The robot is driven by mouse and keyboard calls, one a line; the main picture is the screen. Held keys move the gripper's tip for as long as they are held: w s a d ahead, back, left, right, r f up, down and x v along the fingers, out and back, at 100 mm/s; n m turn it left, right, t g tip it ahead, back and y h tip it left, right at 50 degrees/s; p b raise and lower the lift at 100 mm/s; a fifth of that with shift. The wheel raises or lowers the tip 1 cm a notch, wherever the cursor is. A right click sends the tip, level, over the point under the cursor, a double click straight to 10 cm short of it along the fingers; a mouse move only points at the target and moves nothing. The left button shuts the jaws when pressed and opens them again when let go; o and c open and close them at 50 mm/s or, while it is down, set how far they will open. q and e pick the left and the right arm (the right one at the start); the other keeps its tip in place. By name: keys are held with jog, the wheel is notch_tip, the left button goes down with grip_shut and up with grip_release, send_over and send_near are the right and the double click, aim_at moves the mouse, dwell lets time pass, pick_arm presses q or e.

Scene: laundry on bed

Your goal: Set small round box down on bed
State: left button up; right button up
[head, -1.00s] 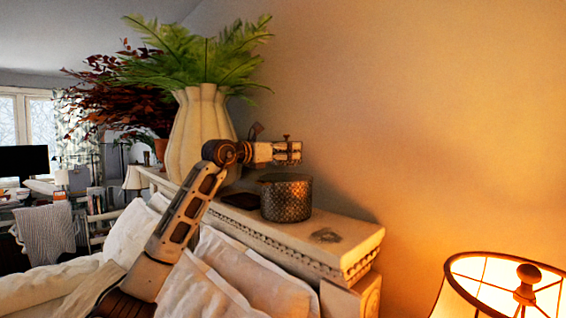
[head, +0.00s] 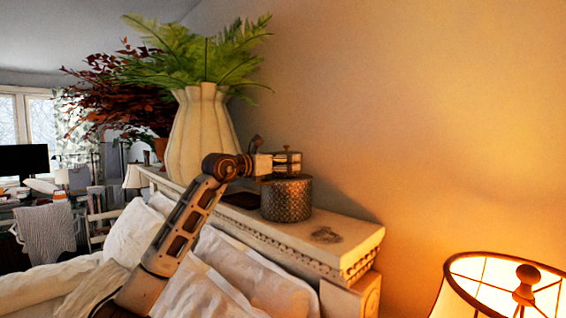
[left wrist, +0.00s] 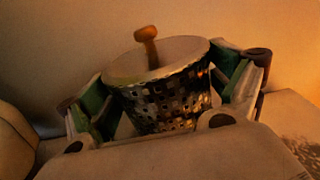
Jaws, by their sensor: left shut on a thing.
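My left gripper (left wrist: 165,90) is shut on a small round box (left wrist: 165,100) with a pale lid, an upright knob and a shiny checkered side. In the left wrist view the box sits between the two fingers, slightly tilted in the picture. In the head view the small round box (head: 288,159) is at the tip of my left arm, just above a larger patterned round container (head: 287,200) on the headboard ledge. I cannot tell whether they touch. The bed (head: 45,282) with white pillows is below, to the left. My right gripper is not in view.
The headboard ledge (head: 350,236) holds a dark flat item (head: 240,200) and a large pale vase (head: 195,135) with fern. Pillows (head: 245,265) lean below it. A lit lamp (head: 505,285) stands at the lower right.

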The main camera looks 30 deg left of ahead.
pick_arm(q)
jog(key=shift+f, duration=0.15)
jog(key=o, duration=0.7)
